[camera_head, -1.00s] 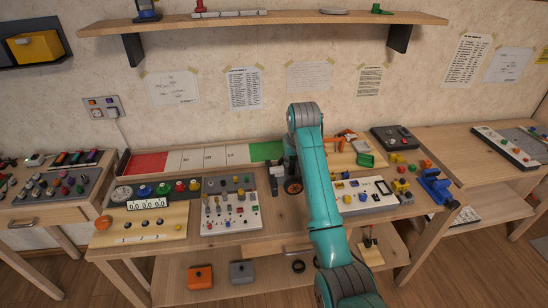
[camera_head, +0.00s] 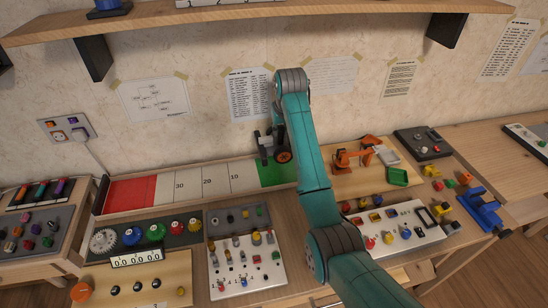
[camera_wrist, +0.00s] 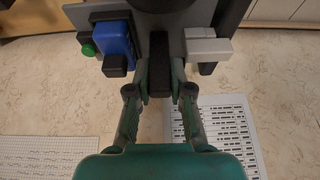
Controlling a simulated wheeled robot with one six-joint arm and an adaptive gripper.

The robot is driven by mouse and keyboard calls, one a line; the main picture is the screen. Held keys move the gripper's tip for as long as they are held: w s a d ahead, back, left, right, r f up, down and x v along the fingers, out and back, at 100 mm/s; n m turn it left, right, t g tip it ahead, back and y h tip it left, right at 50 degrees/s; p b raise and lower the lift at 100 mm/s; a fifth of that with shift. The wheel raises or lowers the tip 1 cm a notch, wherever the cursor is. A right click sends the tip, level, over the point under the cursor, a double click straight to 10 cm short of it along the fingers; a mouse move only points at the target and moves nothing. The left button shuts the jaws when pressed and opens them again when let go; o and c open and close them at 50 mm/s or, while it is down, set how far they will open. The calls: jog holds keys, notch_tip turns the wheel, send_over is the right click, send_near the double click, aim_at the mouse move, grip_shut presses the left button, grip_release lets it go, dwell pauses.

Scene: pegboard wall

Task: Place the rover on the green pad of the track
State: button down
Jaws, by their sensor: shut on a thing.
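The rover (camera_head: 284,156) shows a dark body and a wheel with an orange hub in the head view, partly hidden by my arm. It appears over the back of the green pad (camera_head: 273,176), at the right end of the track (camera_head: 193,187); I cannot tell whether it touches. In the wrist view the rover (camera_wrist: 158,60) shows a dark upright part, a blue block, a green knob and a light grey block. My gripper (camera_wrist: 159,76) is shut on the dark upright part.
In front of the track are a gear panel (camera_head: 148,238) and a switch panel (camera_head: 246,265). An orange toy arm (camera_head: 352,157) and a green tray (camera_head: 397,177) stand to the right. The shelf (camera_head: 260,20) hangs above. The track's white middle is clear.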

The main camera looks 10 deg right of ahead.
jog(key=shift+w+f, duration=0.2)
jog(key=shift+f, duration=4.7)
jog(key=shift+f, duration=0.15)
jog(key=c, duration=1.1)
grip_release()
jog(key=shift+o, duration=0.2)
jog(key=v, duration=1.2)
